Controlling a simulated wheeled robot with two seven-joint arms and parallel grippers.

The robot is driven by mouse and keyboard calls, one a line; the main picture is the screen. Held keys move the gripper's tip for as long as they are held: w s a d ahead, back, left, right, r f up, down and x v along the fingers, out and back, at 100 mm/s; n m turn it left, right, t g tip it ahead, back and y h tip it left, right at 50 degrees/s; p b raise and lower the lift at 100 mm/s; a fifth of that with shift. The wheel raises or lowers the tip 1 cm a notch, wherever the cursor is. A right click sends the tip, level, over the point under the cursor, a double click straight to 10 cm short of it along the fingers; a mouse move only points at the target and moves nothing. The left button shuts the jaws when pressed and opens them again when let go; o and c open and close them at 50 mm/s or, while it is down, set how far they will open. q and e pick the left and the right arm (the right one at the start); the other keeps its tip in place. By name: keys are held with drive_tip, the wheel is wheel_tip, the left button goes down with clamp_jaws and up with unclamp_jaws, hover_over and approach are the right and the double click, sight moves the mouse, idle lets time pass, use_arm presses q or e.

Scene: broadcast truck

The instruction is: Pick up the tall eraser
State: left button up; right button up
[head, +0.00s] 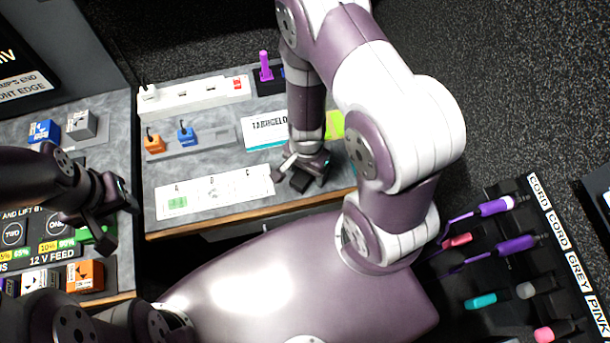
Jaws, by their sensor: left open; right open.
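I cannot make out a thing that is clearly the tall eraser; my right arm hides part of the middle counter. My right gripper (303,174) is open, pointing down over the front right part of that counter, just right of the white A-B-C card (215,191). No held thing shows in it. My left gripper (114,215) is open at the left, over the right edge of the left counter, near a green block (97,234). I cannot tell whether it touches the block.
A white power strip (195,96), orange plug (154,142), blue plug (187,136) and purple upright piece (265,66) are on the middle counter. A labelled black rack (519,268) at right holds purple, teal, grey and pink pieces. A gap separates the counters.

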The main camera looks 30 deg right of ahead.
drive_tip(key=shift+w, duration=0.15)
drive_tip(key=c, duration=1.2)
wheel_tip(320, 180, up, 18)
drive_tip(key=p, duration=1.2)
